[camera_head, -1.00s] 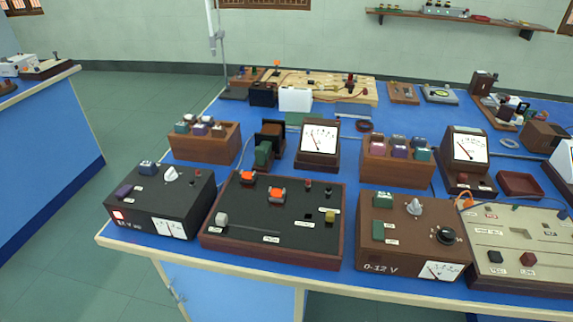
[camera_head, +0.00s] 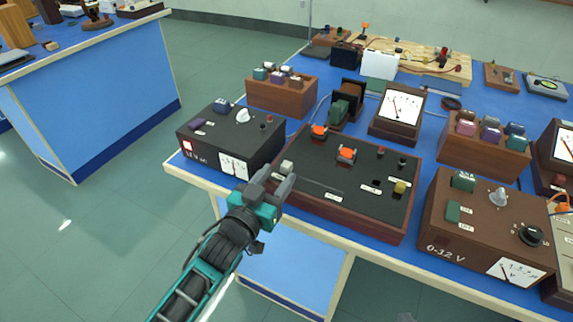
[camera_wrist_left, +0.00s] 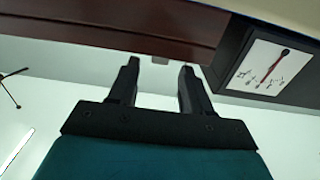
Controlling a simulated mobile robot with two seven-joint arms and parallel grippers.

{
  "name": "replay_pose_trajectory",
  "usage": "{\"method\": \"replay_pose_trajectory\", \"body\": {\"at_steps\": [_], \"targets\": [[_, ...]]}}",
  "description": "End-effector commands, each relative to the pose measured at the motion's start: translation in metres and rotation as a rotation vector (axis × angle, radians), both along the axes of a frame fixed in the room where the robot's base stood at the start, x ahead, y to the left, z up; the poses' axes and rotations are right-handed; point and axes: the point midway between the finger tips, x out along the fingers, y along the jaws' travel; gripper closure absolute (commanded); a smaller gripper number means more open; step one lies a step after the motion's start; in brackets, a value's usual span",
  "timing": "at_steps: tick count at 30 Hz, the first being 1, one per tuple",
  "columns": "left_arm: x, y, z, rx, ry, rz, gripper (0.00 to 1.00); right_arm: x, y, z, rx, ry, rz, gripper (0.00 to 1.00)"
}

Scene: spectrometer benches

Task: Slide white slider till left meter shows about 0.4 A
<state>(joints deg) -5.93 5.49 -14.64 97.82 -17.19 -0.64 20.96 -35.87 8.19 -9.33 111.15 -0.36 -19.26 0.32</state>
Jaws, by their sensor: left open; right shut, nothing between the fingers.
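The white slider (camera_head: 287,167) is a small pale block at the left end of a slot in the black board with the wooden rim (camera_head: 345,222). My left gripper (camera_head: 276,183) is open at the board's front left corner, its fingertips just in front of the slider. Contact cannot be told. In the left wrist view, the two fingers (camera_wrist_left: 157,78) are apart below the board's dark red edge (camera_wrist_left: 110,36), with a small grey patch between them. The left meter (camera_head: 401,106) stands behind the board; its scale is too small to read. My right gripper is not in view.
A black supply box (camera_head: 228,135) with a lit red switch stands left of the board, close to my gripper. A brown 0-12 V box (camera_head: 475,225) stands to the right. Wooden boxes with coloured blocks stand behind. Floor is free in front of the bench.

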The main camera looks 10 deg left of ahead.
Motion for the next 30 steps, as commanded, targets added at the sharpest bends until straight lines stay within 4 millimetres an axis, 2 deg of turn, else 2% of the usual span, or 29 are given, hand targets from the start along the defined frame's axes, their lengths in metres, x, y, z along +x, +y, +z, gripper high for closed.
{"method": "replay_pose_trajectory", "body": {"at_steps": [3,9,21,23,30], "targets": [[0.022,-0.006,0.000,-0.001,-0.003,0.000,0.51,0.000,0.000,-0.002,0.000,-0.001,0.000,1.00],[0.043,-0.012,-0.001,-0.001,0.000,0.000,0.51,0.000,0.000,-0.004,0.000,-0.001,0.000,1.00],[0.050,-0.014,0.000,-0.001,0.001,0.000,0.51,0.000,0.000,-0.004,0.000,-0.002,0.000,1.00],[0.050,-0.014,0.000,-0.001,0.001,0.000,0.55,0.001,0.000,-0.004,0.000,-0.002,0.000,1.00],[0.050,-0.014,0.000,0.000,0.001,0.000,0.78,0.001,0.000,-0.004,0.000,-0.002,0.000,1.00]]}}
